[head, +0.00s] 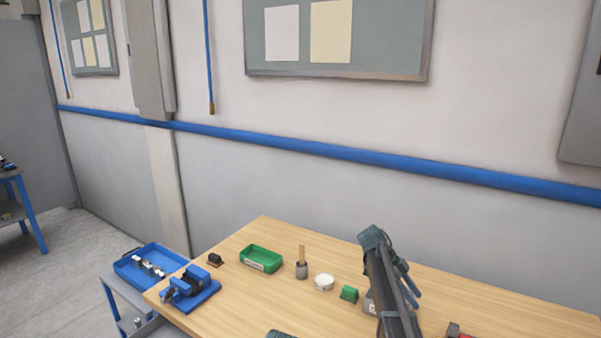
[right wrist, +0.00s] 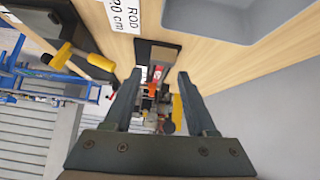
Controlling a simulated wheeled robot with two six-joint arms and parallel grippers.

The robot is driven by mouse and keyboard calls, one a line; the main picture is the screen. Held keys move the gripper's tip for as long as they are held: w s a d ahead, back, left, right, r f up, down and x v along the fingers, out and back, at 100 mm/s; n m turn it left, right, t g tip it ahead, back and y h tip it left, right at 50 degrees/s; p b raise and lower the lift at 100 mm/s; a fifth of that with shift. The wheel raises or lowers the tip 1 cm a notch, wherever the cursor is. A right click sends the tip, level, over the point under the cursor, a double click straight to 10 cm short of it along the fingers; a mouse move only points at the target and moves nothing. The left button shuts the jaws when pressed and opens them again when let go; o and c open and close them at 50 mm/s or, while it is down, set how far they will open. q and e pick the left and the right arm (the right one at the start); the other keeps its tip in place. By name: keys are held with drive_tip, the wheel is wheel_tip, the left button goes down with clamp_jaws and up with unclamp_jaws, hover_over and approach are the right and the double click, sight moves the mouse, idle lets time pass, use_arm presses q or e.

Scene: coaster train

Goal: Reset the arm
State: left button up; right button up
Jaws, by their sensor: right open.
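My right arm (head: 388,285) rises from the bottom edge of the head view over the right part of the wooden table (head: 240,240). In the right wrist view my right gripper (right wrist: 159,74) has its two dark fingers spread apart. Nothing is held between them. Small red and dark things show beyond the fingers, too small to name. I do not make out my left gripper; only a small dark piece shows at the bottom edge of the head view.
On the table are a blue vise (head: 190,288), a green tray (head: 261,259), a grey cup with a wooden handle (head: 302,268), a white round thing (head: 324,282) and a green block (head: 349,293). A blue tray (head: 140,255) stands left of it.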

drive_tip(key=s+a+f+n+t+y, duration=0.2)
drive_tip(key=s+a+f+n+y, duration=0.1)
drive_tip(key=s+a+n, duration=1)
drive_tip(key=s+a+f+n+t+y, duration=0.2)
drive_tip(key=s+a+f+n+y, duration=0.1)
drive_tip(key=s+a+n, duration=1.1)
drive_tip(key=s+a, duration=0.1)
drive_tip(key=s, duration=0.3)
drive_tip(key=shift+s+a, duration=0.15)
drive_tip(key=shift+c, duration=0.6)
